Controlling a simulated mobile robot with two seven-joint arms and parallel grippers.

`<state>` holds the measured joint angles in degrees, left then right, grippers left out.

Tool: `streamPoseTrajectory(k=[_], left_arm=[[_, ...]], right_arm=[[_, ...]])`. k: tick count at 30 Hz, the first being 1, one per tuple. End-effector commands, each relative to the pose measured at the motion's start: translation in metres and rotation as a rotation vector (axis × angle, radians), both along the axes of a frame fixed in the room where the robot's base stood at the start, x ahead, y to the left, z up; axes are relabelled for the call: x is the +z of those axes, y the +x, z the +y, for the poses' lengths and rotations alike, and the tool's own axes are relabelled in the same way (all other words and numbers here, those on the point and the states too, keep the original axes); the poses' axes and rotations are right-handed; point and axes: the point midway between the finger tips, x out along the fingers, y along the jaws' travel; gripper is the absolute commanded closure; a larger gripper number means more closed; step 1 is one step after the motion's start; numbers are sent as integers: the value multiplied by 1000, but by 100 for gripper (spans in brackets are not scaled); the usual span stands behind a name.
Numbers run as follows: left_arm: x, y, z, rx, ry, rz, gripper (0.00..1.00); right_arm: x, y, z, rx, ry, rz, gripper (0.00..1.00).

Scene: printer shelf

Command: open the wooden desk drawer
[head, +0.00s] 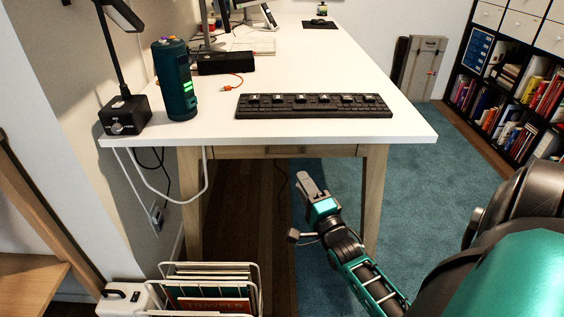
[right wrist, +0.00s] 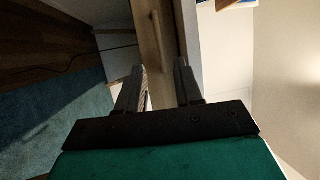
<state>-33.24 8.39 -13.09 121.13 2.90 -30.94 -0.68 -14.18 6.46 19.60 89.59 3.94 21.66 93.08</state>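The wooden desk drawer (head: 262,152) is a shallow light-wood front under the near edge of the white desktop (head: 300,135). It appears closed. Its slim wooden handle (head: 287,149) is in the middle of the front; the handle also shows ahead of the fingers in the right wrist view (right wrist: 158,36). My right gripper (head: 306,181) is below and slightly right of the handle, apart from it. In the right wrist view its two fingers (right wrist: 160,68) are spread, with nothing held between them. My left gripper is not in view.
A black keyboard (head: 310,105), a green speaker-like cylinder (head: 174,80) and a lamp base (head: 125,115) stand on the desk. A wire file rack (head: 210,290) is on the floor at front left. A wooden desk leg (head: 375,195) is right of my gripper. Blue carpet (head: 430,190) lies clear at right.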

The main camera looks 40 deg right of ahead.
Motion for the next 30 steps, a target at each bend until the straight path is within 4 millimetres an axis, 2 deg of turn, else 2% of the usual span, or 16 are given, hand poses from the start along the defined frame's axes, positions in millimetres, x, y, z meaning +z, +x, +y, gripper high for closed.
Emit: streamPoseTrajectory(k=[6,12,18,27,30], left_arm=[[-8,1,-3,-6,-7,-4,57],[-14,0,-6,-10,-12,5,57],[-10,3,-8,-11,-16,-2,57],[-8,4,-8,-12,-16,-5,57],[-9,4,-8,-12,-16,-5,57]], right_arm=[[7,46,-14,0,-2,-3,65],[12,77,-24,1,-3,-1,65],[15,90,-28,2,-2,2,65],[16,92,-28,1,-2,3,65],[16,92,-28,1,-2,3,73]])
